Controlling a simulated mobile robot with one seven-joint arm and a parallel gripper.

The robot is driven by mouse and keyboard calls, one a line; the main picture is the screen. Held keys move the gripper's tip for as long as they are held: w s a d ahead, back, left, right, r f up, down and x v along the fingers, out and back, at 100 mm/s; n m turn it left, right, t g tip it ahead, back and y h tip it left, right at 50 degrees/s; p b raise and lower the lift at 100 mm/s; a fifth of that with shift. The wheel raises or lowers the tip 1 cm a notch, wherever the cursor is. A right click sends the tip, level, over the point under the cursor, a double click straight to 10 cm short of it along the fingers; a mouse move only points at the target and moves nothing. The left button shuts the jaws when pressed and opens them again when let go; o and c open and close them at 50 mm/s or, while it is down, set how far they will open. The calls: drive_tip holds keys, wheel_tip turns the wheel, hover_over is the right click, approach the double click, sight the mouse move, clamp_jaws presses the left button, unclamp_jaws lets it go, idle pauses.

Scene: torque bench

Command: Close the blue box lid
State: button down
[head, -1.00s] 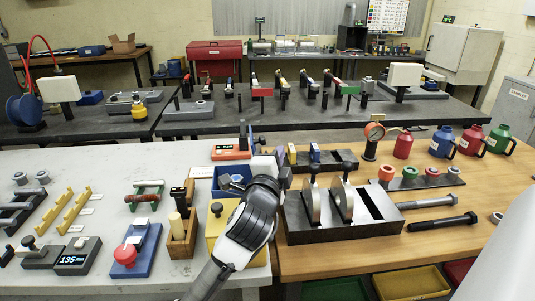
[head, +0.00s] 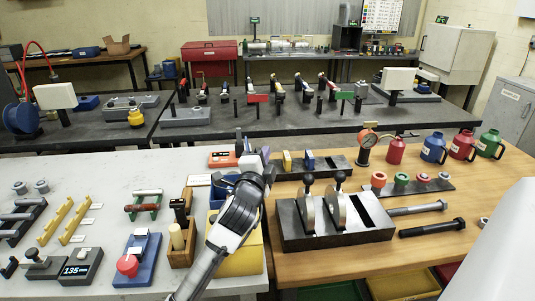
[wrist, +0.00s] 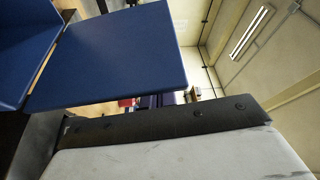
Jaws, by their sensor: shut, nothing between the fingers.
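The blue box (head: 220,192) stands on the light bench just left of my forearm, its right part hidden behind my arm. In the wrist view a broad flat blue panel (wrist: 110,60) fills the upper left, joined along an edge to a second blue panel (wrist: 22,45). They look like parts of the box and its lid, but I cannot tell which is which. My gripper (head: 240,143) is at the box's far right side, shut and empty. Its fingertips are small in the head view, and I cannot tell whether they touch the lid.
A yellow box (head: 240,262) lies in front of the blue box, partly under my arm. A wooden holder (head: 182,240) stands close left. A black fixture with two discs (head: 330,228) stands right. An orange-and-grey piece (head: 222,159) lies behind the box.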

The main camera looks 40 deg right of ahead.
drive_tip(key=shift+a, duration=0.1)
drive_tip(key=w+a+f+n+b, duration=0.1)
drive_tip(key=w+a+b, duration=0.3)
drive_tip(key=a+b, duration=0.3)
drive_tip(key=b, duration=0.2)
drive_tip(key=shift+w+f+n+t+b, duration=0.2)
drive_tip(key=shift+f+n+t+b, duration=0.1)
drive_tip(key=shift+b, duration=0.1)
drive_tip(key=shift+a, duration=0.1)
drive_tip(key=shift+r, duration=0.1)
idle(0.6)
